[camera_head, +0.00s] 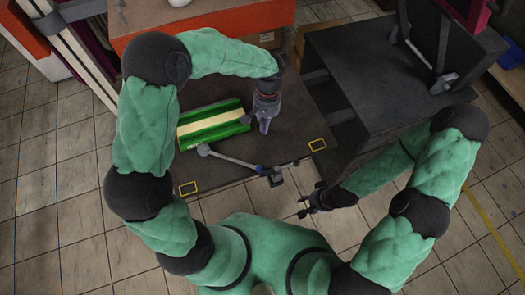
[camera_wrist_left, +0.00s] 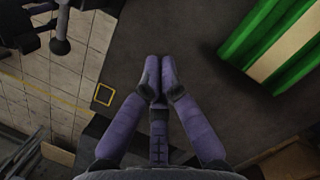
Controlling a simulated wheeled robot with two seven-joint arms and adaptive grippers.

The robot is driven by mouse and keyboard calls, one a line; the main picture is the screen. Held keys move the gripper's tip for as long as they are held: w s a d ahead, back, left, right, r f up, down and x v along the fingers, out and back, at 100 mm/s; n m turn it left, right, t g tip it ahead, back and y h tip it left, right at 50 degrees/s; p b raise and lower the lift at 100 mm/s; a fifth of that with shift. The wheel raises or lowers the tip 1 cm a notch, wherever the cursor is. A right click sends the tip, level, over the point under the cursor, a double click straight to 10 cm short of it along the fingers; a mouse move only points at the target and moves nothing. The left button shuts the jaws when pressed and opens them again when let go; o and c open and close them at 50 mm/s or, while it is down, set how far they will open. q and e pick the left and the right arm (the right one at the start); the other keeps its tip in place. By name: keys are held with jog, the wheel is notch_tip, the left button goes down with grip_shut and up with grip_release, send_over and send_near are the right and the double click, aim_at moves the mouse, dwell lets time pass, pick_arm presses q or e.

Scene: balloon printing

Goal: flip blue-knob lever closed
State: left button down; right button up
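A lever (camera_head: 230,159) lies across the dark table near its front edge in the head view. It has a pale round end at left and a small blue part (camera_head: 259,168) near the dark clamp-like mount (camera_head: 275,176) on the table edge. My left gripper (camera_head: 264,126) points down at the table, beyond the lever and apart from it. The left wrist view shows its fingertips (camera_wrist_left: 158,78) together with nothing visible between them. My right gripper (camera_head: 304,206) is off the table's front edge, right of the mount, with its fingers apart and empty.
A green block with a cream stripe (camera_head: 213,123) lies on the table (camera_head: 232,178) left of my left gripper; it also shows in the left wrist view (camera_wrist_left: 273,45). A large dark cabinet (camera_head: 388,95) stands at right. Tiled floor (camera_head: 65,205) is clear at left.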

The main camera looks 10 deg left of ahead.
pick_arm(q)
jog(key=b+x, duration=0.2)
jog(key=x, duration=0.7)
jog(key=shift+f, duration=0.25)
jog(key=s, duration=0.1)
jog(key=s+f+b, duration=0.1)
jog(key=shift+s, duration=0.4)
jog(key=shift+s+f, duration=0.15)
jog(key=shift+s, duration=0.5)
